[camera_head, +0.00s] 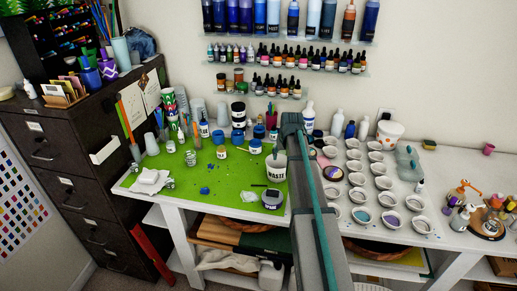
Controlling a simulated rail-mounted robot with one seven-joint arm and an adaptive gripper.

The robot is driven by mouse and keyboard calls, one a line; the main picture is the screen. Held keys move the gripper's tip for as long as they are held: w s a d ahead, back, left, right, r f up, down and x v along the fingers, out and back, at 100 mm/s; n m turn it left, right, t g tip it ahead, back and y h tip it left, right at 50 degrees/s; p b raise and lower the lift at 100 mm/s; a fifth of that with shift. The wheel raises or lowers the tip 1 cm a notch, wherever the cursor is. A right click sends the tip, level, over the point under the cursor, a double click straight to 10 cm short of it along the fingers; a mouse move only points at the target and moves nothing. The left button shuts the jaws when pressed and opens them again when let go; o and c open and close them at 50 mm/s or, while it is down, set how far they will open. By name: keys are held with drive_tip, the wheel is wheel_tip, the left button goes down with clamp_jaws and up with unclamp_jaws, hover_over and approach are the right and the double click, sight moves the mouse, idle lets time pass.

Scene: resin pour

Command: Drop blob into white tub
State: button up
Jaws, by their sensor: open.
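A small blue blob (204,190) lies on the green mat (215,205), towards its front left. A smaller blue bit lies just behind it. A white tub (276,170) with dark lettering that seems to read "WASTE" stands at the mat's right side, just left of my arm. A stick leans out of its top. Another white tub (390,133) with orange marks stands at the back right of the table. My arm rises through the middle of the view, but its gripper does not show. The arm hides part of the table.
Many small white cups (362,215) cover the table right of my arm. A dark-lidded jar (272,199) stands in front of the lettered tub. Crumpled white tissue (150,180) lies at the mat's left. Bottles and jars crowd the back. The mat's front middle is mostly clear.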

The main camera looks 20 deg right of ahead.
drive_tip(key=v, duration=1.1)
drive_tip(key=shift+r, duration=0.2)
drive_tip(key=shift+s, duration=0.1)
